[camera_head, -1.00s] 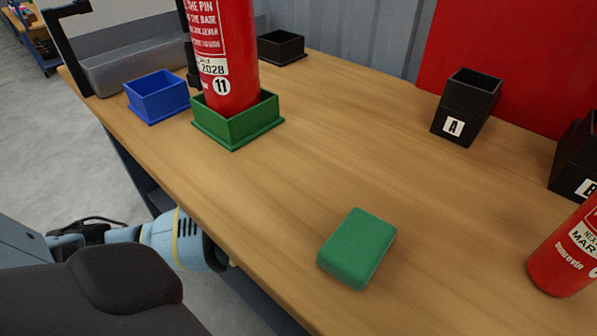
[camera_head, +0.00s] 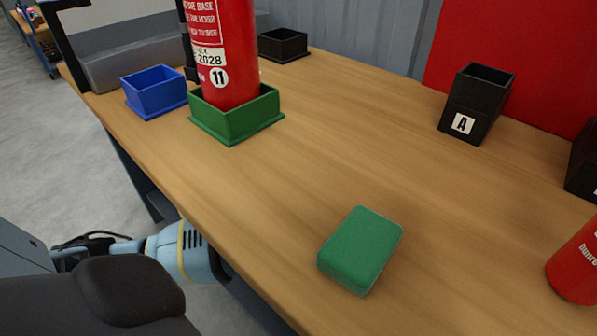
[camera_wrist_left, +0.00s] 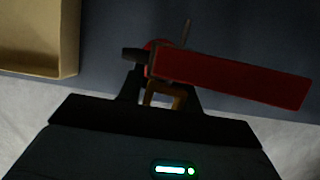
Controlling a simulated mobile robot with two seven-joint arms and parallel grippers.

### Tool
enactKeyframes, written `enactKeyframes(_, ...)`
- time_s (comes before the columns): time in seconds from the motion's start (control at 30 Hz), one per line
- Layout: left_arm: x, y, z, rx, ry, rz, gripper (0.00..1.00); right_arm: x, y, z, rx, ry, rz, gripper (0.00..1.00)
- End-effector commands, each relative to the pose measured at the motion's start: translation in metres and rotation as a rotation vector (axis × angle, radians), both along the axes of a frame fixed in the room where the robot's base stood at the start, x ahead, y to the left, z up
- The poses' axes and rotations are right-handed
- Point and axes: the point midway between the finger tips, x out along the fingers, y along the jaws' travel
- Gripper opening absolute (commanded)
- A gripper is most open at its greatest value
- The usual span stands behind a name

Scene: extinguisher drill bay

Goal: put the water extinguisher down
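A red extinguisher (camera_head: 226,50) marked 11 stands upright in a green square holder (camera_head: 238,126); its top is cut off by the picture's upper edge. Another red extinguisher (camera_head: 577,268) is partly cut off at the right edge. My left arm comes in low at the left and passes below the table edge, which hides its gripper in the head view. In the left wrist view, my left gripper (camera_wrist_left: 163,98) is a dark shape beside a long red piece (camera_wrist_left: 235,78) with black and brass-coloured parts. I cannot tell whether it grips this piece. My right gripper is not in view.
A blue holder (camera_head: 156,94) and a black holder (camera_head: 283,46) stand near the green one. A black box marked A (camera_head: 475,104) stands at the back. A green block (camera_head: 361,249) lies near the front edge. The wooden tabletop (camera_head: 330,145) between them is clear.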

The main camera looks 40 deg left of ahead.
Motion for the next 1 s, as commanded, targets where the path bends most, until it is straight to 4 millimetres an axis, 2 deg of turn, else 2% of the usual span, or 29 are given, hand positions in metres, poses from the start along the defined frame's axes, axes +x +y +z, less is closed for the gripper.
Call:
enactKeyframes(0.03, 0.0, 0.0, 0.0, 0.001, 0.0, 0.0, 0.4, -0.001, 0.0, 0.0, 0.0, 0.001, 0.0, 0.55)
enactKeyframes(0.17, 0.0, 0.0, 0.0, 0.001, 0.0, 0.0, 0.56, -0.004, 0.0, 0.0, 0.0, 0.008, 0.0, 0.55)
enactKeyframes(0.47, 0.0, 0.0, 0.001, 0.0, 0.0, 0.0, 0.56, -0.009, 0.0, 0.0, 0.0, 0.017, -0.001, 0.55)
enactKeyframes(0.67, -0.006, 0.001, 0.022, 0.001, -0.003, -0.001, 0.56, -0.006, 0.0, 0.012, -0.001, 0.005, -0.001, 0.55)
enactKeyframes(0.73, -0.011, 0.001, 0.035, 0.002, -0.003, -0.001, 0.56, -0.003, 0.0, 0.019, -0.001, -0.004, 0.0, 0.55)
enactKeyframes(1.0, -0.071, 0.002, 0.033, 0.003, 0.003, -0.002, 0.56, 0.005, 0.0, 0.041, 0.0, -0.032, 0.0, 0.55)
